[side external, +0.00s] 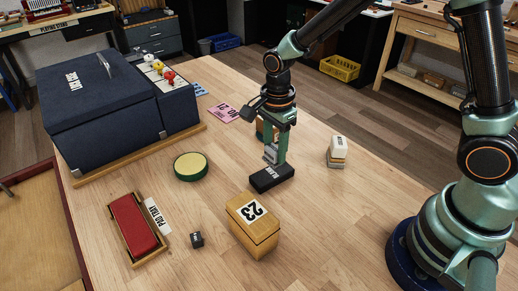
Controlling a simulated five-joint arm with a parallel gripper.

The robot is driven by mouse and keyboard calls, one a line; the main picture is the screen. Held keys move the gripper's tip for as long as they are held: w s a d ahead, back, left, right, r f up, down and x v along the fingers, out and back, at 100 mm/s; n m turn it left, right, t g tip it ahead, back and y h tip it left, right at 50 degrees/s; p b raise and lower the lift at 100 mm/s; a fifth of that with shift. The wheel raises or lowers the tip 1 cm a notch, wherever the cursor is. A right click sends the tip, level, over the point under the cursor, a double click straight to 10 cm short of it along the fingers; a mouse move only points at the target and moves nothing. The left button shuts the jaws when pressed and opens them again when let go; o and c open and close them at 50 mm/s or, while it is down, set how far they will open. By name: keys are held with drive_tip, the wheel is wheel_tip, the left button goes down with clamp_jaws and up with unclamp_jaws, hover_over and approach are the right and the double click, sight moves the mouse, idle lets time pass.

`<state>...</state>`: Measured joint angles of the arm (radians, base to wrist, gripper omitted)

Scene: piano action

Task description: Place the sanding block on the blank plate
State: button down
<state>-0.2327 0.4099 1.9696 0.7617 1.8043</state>
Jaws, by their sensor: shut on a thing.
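The fingers hide much of this piece. I cannot tell whether it touches the plate or hangs just above it.
A round green-rimmed tin (190,166), a red pad tray (132,228) and a big dark case (100,98) lie left. A white-topped stack (337,150) stands right.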

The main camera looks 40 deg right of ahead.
sight(274, 160)
drive_tip(key=shift+f, duration=1.75)
drive_tip(key=shift+f, duration=0.15)
drive_tip(key=shift+c, duration=1.9)
unclamp_jaws()
